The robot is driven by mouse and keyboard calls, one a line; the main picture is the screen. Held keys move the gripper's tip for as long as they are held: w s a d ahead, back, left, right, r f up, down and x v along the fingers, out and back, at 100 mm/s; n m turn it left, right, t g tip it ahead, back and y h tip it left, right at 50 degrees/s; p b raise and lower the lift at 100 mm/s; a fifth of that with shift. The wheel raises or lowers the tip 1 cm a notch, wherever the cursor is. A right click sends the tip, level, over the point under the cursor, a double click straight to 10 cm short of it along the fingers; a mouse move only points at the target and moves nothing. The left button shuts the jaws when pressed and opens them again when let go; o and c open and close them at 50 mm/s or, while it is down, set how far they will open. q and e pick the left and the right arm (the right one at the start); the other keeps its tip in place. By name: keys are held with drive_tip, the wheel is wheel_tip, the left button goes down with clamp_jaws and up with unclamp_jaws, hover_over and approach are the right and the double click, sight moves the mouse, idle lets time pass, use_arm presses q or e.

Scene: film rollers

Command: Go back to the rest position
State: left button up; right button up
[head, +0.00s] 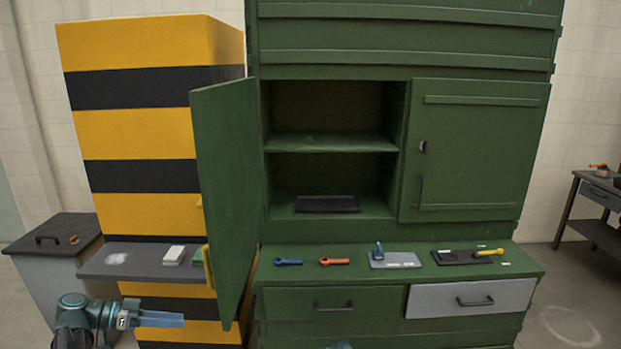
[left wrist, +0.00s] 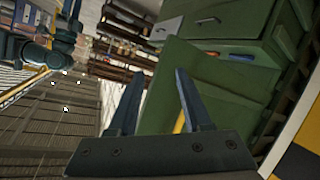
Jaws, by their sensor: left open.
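My left gripper (head: 162,319) is low at the left in the head view, in front of the yellow-and-black striped cabinet (head: 140,130). It points right, towards the lower part of the open green cabinet door (head: 225,170). In the left wrist view its two fingers (left wrist: 161,75) are spread with nothing between them, and the green door (left wrist: 215,85) shows behind them. I cannot tell the exact gap to the door. A small teal piece, likely part of my right arm, shows at the bottom edge of the head view; no right gripper jaws are visible.
The green cabinet's right door (head: 475,150) is shut. Its counter (head: 400,275) carries a blue tool (head: 288,262), an orange tool (head: 334,261), a grey plate (head: 395,260) and a black tray (head: 455,258) with a yellow-handled tool. A grey shelf (head: 120,262) juts out above my left gripper.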

use_arm(q)
drive_tip(key=s+d+f+n+g+y, duration=0.1)
drive_tip(key=s+d+f+g+y, duration=0.2)
drive_tip(key=d, duration=0.5)
drive_tip(key=s+d+f+n+g+y, duration=0.1)
drive_tip(key=s+d+f+y, duration=0.15)
drive_tip(key=d+f, duration=0.4)
drive_tip(key=s+d+f+n+g+y, duration=0.1)
drive_tip(key=s+d+f+g+y, duration=0.2)
drive_tip(key=d, duration=0.7)
drive_tip(key=s+d+f+n+t+y, duration=0.1)
drive_tip(key=s+d+t+y, duration=0.1)
drive_tip(key=s+d+y, duration=0.3)
drive_tip(key=s+y, duration=0.1)
drive_tip(key=s, duration=0.2)
drive_tip(key=shift+f+n, duration=0.3)
drive_tip(key=shift+n, duration=0.1)
drive_tip(key=shift+a, duration=0.1)
